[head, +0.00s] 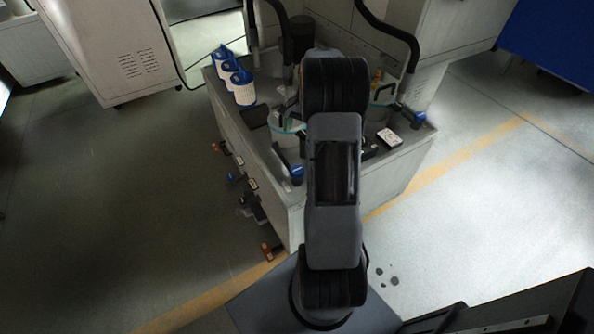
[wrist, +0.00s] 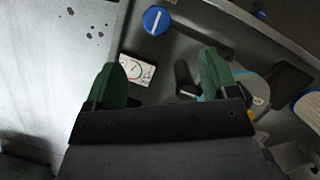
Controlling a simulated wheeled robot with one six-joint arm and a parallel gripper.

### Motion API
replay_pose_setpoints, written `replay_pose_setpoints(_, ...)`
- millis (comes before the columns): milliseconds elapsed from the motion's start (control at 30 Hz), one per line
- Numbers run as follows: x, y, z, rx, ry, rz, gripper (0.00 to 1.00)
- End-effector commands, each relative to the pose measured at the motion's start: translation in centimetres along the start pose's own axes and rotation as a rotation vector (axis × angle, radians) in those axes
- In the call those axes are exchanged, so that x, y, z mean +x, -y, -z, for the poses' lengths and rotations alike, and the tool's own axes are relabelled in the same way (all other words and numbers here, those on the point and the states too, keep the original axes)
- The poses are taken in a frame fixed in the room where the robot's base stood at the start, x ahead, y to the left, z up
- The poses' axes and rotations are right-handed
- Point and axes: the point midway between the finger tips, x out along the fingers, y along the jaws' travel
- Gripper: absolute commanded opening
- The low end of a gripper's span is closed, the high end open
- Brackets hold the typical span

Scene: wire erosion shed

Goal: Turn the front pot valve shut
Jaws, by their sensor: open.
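My gripper (wrist: 161,62) points down over the bench top in the wrist view, its two green fingers apart with nothing gripped. A round blue knob (wrist: 157,20) with a white line lies beyond the fingertips. A short black stub (wrist: 183,78) with a pale mark at its base shows between the fingers, nearer the right one. A pot (wrist: 252,88) is partly hidden behind the right finger. In the head view a pot (head: 285,132) stands left of my arm, with a blue knob (head: 296,173) near the bench corner. I cannot tell which handle is the front pot valve. My arm hides the gripper there.
A white dial meter (wrist: 137,70) lies by the left finger, near the bench edge; it also shows in the head view (head: 389,137). Another pot (head: 378,108) and blue knob (head: 414,117) stand right of my arm.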

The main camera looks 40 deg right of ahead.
Motion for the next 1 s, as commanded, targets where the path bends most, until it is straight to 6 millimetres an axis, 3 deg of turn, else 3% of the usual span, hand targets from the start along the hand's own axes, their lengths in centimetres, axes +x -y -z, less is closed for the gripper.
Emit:
replay_pose_setpoints(100,1.3,-0.8,2.0,0.062,0.036,0.006,0.80)
replay_pose_setpoints(233,2.4,-1.1,2.8,0.090,0.052,0.008,0.80)
replay_pose_setpoints(700,10.8,-1.0,2.3,0.091,0.055,0.007,0.80)
replay_pose_setpoints(1000,14.5,-0.9,2.1,0.090,0.053,0.008,0.80)
